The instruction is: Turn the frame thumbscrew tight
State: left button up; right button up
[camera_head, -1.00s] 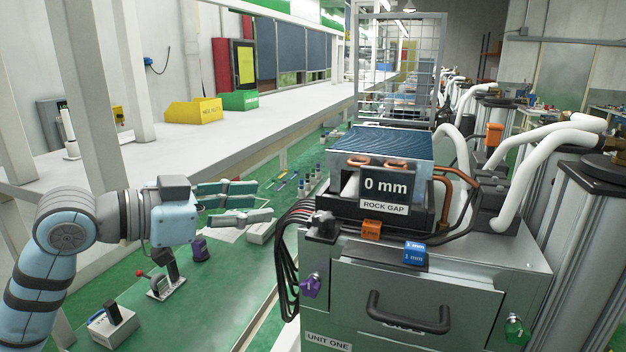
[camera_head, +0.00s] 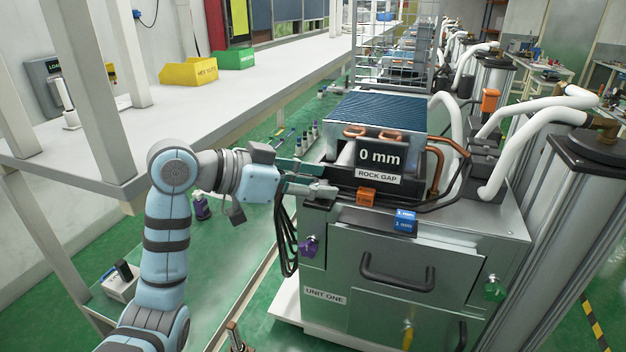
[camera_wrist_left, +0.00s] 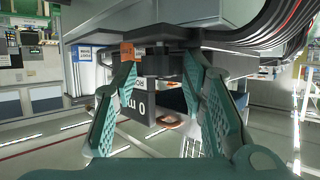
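A black knob (camera_wrist_left: 159,62), which seems to be the frame thumbscrew, sits at the top left front corner of the grey unit (camera_head: 340,240). My left gripper (camera_head: 318,179) is at that corner, and its teal and grey fingers hide most of the knob in the head view. In the left wrist view, which is turned over, the two teal fingers (camera_wrist_left: 160,68) stand apart with the knob between their tips. They look open, with little room on either side; contact is not clear. The display (camera_head: 380,158) reads 0 mm, ROCK GAP. My right gripper is not in view.
An orange block (camera_head: 366,197) and a blue 1 mm block (camera_head: 405,222) sit on the unit's front edge. Purple (camera_head: 308,247) and green (camera_head: 495,288) knobs flank the drawer handle (camera_head: 412,274). Black cables (camera_head: 286,235) hang at the unit's left side. The white bench (camera_head: 200,120) is at left.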

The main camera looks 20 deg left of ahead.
pick_arm(q)
jog(key=shift+a, duration=0.1)
jog(key=c, duration=0.9)
jog(key=shift+w+r+m+g+h+p, duration=0.15)
jog(key=shift+m+g+h+p, duration=0.55)
jog(key=shift+m+g+p, duration=0.4)
jog(key=shift+w+m+g+h+p, duration=0.15)
jog(key=shift+m+g+h+p, duration=0.65)
jog(key=shift+m+g, duration=0.4)
jog(key=m+g, duration=0.2)
jog(key=shift+w+a+g+p, duration=0.1)
jog(key=shift+w+g+p, duration=0.05)
jog(key=shift+g+p, duration=0.2)
jog(key=shift+w+m+g+h, duration=0.1)
jog(key=shift+m+g+h, duration=0.2)
jog(key=shift+m+g, duration=0.95)
